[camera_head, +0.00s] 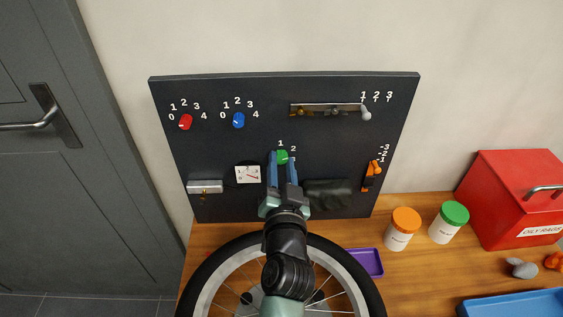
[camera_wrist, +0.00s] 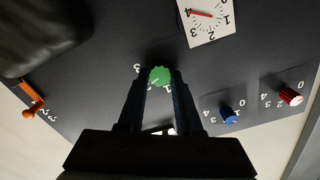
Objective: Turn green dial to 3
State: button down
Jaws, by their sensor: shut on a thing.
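The green dial (camera_head: 282,157) is a round knob on the black panel (camera_head: 330,139). The numbers 1 and 2 show above and to its right in the head view. My gripper (camera_head: 283,158) reaches up to the panel with one blue finger on each side of the dial, shut on it. In the wrist view the green dial (camera_wrist: 160,76) sits between the fingertips of my gripper (camera_wrist: 159,80), with a 3 to its left and a 1 just below it. The fingers hide part of the dial's scale, and I cannot tell which number its pointer faces.
Red (camera_head: 186,122) and blue (camera_head: 239,120) dials are at the panel's upper left. A white gauge (camera_head: 248,174) is left of my gripper, a dark pouch (camera_head: 328,194) to its right. A slider (camera_head: 366,113) and orange lever (camera_head: 372,175) are farther right. A wheel (camera_head: 196,290) stands below.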

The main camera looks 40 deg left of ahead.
jog(key=m+p, duration=0.1)
jog(key=m, duration=0.3)
jog(key=shift+m, duration=0.3)
jog(key=shift+f+m+p, duration=0.1)
jog(key=shift+m+p, duration=0.8)
jog(key=shift+m, duration=1.6)
jog(key=c, duration=0.6)
grip_release()
jog(key=shift+b+v, duration=1.2)
jog(key=shift+v, duration=5.35)
